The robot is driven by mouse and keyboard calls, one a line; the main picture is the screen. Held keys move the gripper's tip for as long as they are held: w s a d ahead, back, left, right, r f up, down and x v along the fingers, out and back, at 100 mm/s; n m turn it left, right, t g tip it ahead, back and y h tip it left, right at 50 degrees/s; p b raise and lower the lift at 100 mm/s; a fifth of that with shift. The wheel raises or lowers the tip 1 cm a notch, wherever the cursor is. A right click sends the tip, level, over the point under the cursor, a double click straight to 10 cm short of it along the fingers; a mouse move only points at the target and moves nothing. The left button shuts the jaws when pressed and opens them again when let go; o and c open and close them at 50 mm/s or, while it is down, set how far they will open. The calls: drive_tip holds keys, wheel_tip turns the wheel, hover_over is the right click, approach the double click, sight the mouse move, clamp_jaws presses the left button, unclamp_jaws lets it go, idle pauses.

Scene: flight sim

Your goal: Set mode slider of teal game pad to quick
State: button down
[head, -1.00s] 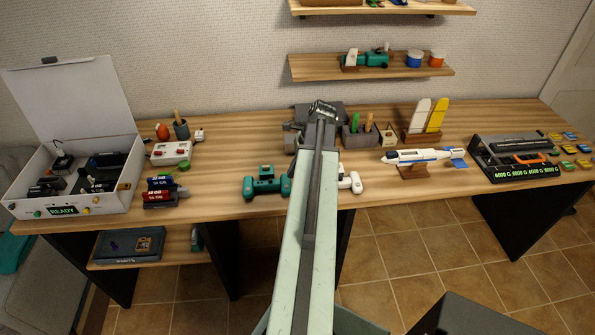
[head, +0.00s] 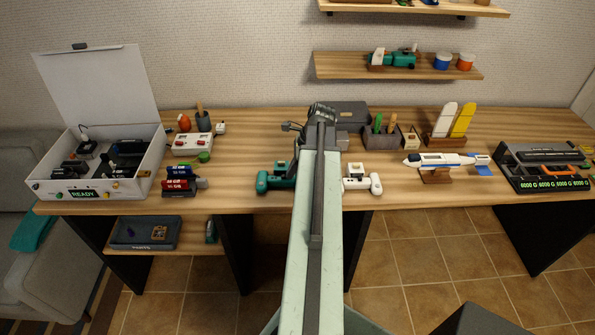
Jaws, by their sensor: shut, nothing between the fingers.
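The teal game pad (head: 274,180) lies on the front part of the wooden desk, just left of my arm. My arm hides its right end, and its mode slider is too small to make out. My gripper (head: 321,110) is raised over the back of the desk, beyond the pad and to its right. It is shut and empty, apart from the pad.
A white game pad (head: 361,179) lies just right of my arm. Left are batteries (head: 180,181), a white-and-red box (head: 193,144) and an open white case (head: 60,185). Right are a model plane (head: 440,161) and a charger (head: 545,168). A shelf (head: 400,68) hangs above.

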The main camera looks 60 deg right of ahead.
drive_tip(key=shift+s+d, duration=1)
drive_tip(key=shift+s, duration=0.2)
drive_tip(key=p+v, duration=0.9)
drive_tip(key=v, duration=0.1)
drive_tip(key=shift+s+d, duration=0.2)
drive_tip(key=shift+s, duration=0.2)
drive_tip(key=w+a+f+n+g+y, duration=0.1)
drive_tip(key=w+a+n, duration=0.2)
drive_tip(key=w+a, duration=0.8)
drive_tip(key=w+a+n+g, duration=0.1)
drive_tip(key=w+a+n, duration=0.3)
drive_tip(key=w+a, duration=0.75)
drive_tip(key=a+f+n+g+h+b, duration=0.1)
drive_tip(key=a+f+n+h, duration=0.1)
drive_tip(key=a+n, duration=2)
drive_tip(key=s+a+h, duration=0.1)
drive_tip(key=a, duration=0.4)
drive_tip(key=shift+a+g+h, duration=0.3)
